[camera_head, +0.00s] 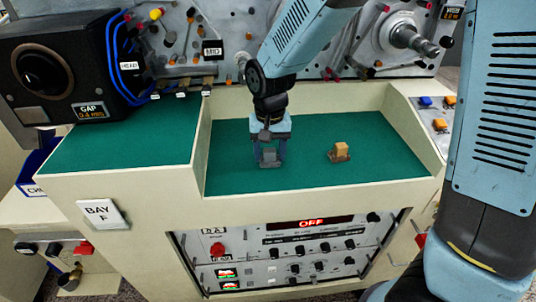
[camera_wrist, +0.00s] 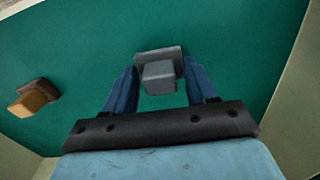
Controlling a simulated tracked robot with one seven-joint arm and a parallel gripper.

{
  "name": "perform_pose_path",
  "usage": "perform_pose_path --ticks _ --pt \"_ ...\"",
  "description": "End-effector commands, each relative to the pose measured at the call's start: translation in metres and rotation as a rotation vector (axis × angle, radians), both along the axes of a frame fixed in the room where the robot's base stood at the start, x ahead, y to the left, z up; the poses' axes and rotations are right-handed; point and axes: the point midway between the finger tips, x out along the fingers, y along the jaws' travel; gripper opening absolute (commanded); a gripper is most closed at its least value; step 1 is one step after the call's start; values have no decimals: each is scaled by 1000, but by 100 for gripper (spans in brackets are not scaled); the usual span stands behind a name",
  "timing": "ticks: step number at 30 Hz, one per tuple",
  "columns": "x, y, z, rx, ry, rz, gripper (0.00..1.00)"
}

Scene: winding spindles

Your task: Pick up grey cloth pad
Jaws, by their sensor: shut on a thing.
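The grey cloth pad (camera_head: 269,158) is a small block on a flat, darker grey base, in the recessed green bay of the bench in the head view. It also shows in the wrist view (camera_wrist: 159,78), between the fingertips. My gripper (camera_head: 269,152) comes down from above with its two blue fingers on either side of the pad. In the wrist view my gripper (camera_wrist: 159,82) is shut on the pad, with the fingers at its left and right sides. I cannot tell whether the pad's base touches the green surface.
A tan block on a brown base (camera_head: 340,152) stands to the right on the green surface (camera_head: 305,178). Green floor around the pad is clear.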

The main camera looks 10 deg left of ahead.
Motion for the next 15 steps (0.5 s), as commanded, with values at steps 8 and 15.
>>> perform_pose_path --ticks 8,15 --pt "-4 -3 36 4 -3 0 27" --pt "-29 -23 73 3 -4 0 27"
